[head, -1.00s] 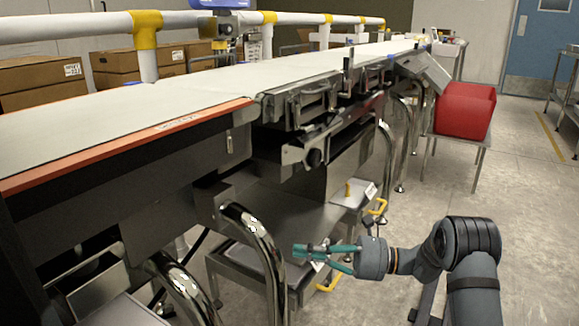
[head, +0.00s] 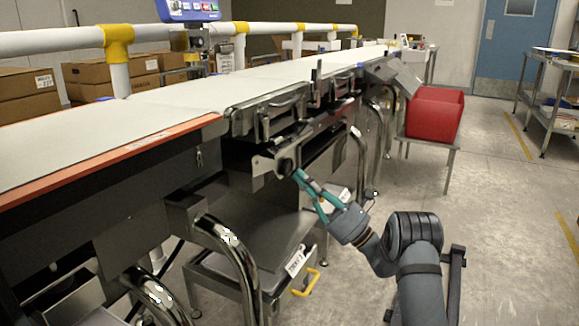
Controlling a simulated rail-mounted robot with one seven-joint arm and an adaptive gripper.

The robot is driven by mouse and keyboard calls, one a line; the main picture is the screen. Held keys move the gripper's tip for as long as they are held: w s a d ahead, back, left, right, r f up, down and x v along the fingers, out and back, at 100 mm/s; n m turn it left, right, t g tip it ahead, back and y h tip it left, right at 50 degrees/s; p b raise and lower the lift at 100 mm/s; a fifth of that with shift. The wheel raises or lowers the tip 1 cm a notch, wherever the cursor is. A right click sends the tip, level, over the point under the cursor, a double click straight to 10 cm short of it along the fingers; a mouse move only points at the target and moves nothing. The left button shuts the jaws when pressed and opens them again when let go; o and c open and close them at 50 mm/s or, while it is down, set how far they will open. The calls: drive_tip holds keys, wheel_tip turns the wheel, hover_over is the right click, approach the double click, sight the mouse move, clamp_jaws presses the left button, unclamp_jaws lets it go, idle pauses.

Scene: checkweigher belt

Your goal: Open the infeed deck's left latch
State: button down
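My gripper (head: 299,178), with teal fingers, is raised to the side of the belt line. Its fingertips are at or just in front of a dark round knob (head: 285,167) on a metal bracket plate (head: 263,163) under the belt. I cannot tell whether they touch it or how far apart they are. A small latch-like fitting (head: 200,158) is on the dark side panel of the orange-edged deck (head: 110,158), left of my gripper and apart from it. I cannot tell for sure which fitting is the left latch, or whether it is open.
Metal handles (head: 263,120) line the belt's side above my gripper. Curved chrome legs (head: 228,240) and a low platform with a yellow handle (head: 309,284) are below. A red bin (head: 434,115) stands on a stand at right.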

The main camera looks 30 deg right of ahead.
sight(267, 141)
drive_tip(key=x, duration=0.9)
drive_tip(key=shift+r+p, duration=0.2)
drive_tip(key=shift+p, duration=0.1)
drive_tip(key=shift+r+p, duration=0.15)
drive_tip(key=shift+p, duration=0.35)
drive_tip(key=shift+s+p, duration=0.15)
drive_tip(key=shift+p, duration=0.15)
